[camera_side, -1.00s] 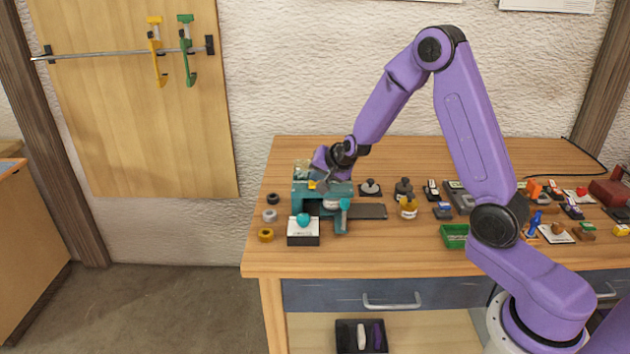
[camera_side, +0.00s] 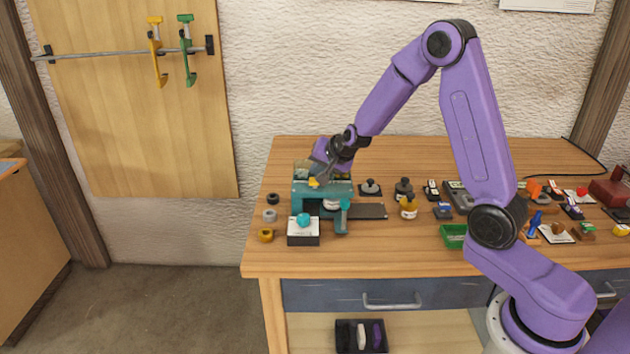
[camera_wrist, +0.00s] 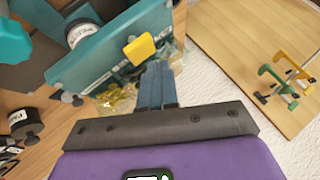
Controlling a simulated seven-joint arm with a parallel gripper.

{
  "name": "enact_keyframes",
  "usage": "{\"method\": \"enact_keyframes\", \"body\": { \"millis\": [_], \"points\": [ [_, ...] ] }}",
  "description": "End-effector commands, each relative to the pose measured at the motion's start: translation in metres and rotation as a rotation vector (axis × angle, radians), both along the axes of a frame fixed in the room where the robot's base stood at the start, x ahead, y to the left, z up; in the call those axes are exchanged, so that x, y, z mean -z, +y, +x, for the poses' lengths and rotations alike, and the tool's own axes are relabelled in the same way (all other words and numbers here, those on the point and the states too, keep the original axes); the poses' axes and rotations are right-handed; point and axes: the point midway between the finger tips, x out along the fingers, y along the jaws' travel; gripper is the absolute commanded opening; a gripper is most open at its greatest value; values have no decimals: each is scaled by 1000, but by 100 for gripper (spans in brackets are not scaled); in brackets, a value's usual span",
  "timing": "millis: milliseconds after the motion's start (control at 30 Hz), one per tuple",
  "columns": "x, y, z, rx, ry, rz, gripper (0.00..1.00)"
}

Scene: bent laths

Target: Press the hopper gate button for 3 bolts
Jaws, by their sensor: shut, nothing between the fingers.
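The teal machine (camera_side: 322,190) stands at the left of the bench, and its lettered teal panel (camera_wrist: 105,55) shows in the wrist view. A yellow tab (camera_wrist: 140,50), apparently the gate button, sticks out from the panel's upper edge; it also shows small in the side view (camera_side: 314,182). A clear hopper (camera_wrist: 118,98) with yellow pieces in it is behind the panel, partly hidden by my gripper. My gripper (camera_wrist: 157,68) is shut and empty, its tips close beside the yellow tab. I cannot tell whether they touch it. The number of bolts let out cannot be seen.
A white box with a teal knob (camera_side: 303,225) stands in front of the machine. Several rings (camera_side: 270,215) lie to its left. A green tray (camera_side: 454,236) lies farther right.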

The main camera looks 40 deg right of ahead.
Motion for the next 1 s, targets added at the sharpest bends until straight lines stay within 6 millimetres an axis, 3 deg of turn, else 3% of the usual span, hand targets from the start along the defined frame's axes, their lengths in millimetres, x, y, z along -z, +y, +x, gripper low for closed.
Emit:
{"method": "enact_keyframes", "body": {
  "millis": [333,1000],
  "points": [
    [-3,0,0,1,-1,-1,0],
    [-50,0,0,1,-1,-1,0]
  ]
}}
